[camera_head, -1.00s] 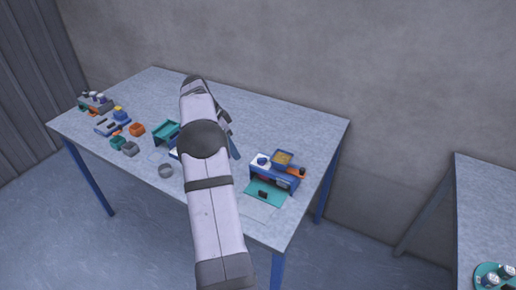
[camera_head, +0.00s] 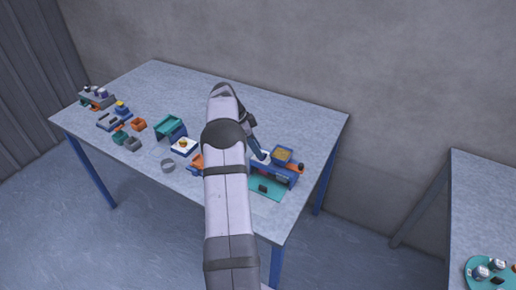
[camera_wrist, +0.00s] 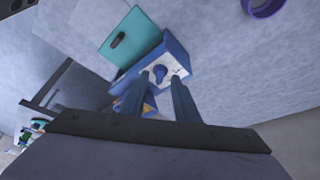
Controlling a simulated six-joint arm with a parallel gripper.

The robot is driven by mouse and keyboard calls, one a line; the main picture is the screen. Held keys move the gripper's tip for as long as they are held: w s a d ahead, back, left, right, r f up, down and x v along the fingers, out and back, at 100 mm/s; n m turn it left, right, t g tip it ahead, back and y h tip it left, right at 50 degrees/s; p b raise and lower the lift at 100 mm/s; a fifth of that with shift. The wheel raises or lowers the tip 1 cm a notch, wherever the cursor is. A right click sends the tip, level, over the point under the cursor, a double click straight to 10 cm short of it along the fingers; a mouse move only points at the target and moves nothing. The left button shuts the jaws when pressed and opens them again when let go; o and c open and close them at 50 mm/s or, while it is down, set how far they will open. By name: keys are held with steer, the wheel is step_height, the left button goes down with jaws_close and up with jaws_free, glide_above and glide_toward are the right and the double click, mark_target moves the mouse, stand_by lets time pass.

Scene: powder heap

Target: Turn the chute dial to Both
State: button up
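The chute unit is a blue box (camera_head: 285,177) at the right of the table. In the wrist view, its white face (camera_wrist: 174,62) carries a blue chute dial (camera_wrist: 160,70). My gripper (camera_wrist: 161,78) is open, with one fingertip on each side of the dial in that picture. I cannot tell whether the fingers touch it. In the head view, my gripper (camera_head: 260,155) is at the white part of the unit and hides the dial. The dial's markings are too small to read.
A tray of tan powder (camera_head: 283,154) sits on the unit, with an orange part (camera_head: 296,166) beside it. A teal plate (camera_head: 268,188) lies in front. A teal stand (camera_head: 169,126), a white scale-like device (camera_head: 184,147) and a grey ring (camera_head: 168,166) are to the left. The table's back is clear.

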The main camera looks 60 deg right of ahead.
steer(key=shift+x, duration=0.95)
jaws_close()
